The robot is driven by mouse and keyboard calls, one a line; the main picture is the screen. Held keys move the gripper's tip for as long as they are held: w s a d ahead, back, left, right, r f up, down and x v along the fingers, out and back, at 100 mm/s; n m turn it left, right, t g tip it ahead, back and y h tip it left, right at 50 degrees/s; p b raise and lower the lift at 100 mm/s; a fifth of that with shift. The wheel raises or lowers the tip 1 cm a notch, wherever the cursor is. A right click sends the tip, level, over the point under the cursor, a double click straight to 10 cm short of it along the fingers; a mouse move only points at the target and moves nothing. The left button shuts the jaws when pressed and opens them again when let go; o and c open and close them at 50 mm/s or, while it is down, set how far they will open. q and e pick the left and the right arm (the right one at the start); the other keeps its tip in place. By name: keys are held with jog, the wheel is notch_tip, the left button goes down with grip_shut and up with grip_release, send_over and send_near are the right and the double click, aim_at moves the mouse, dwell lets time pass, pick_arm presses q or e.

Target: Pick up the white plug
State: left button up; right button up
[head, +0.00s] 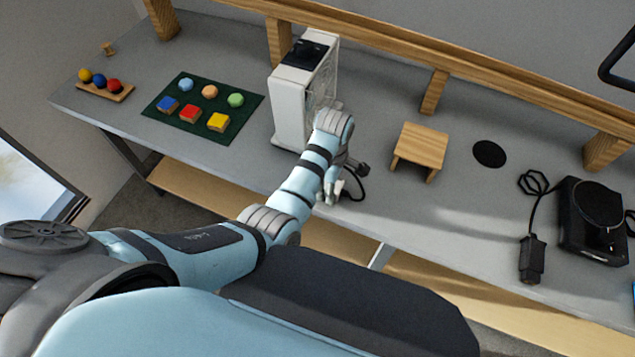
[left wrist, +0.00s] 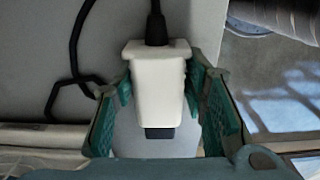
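The white plug (left wrist: 158,85) sits between the two green-padded fingers of my left gripper (left wrist: 159,88) in the left wrist view. The pads appear to press on both its sides, so the gripper looks shut on it. A black cable leaves its top end, and a dark end shows at the bottom. In the head view my left gripper (head: 332,190) is at the table's front edge, below the white machine. There the plug is mostly hidden by the gripper and wrist. I cannot tell whether it touches the table. My right gripper is not in view.
The white machine (head: 291,105) stands just behind my left wrist on the grey table (head: 390,215). A small wooden stand (head: 421,145) is to the right. A black device (head: 592,222) with a cable is far right.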

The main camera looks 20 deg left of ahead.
pick_arm(q)
jog(key=c, duration=0.4)
jog(key=shift+r, duration=0.1)
notch_tip(320, 180, up, 10)
jog(key=shift+p, duration=1.15)
jog(key=o, duration=0.7)
jog(key=c, duration=0.8)
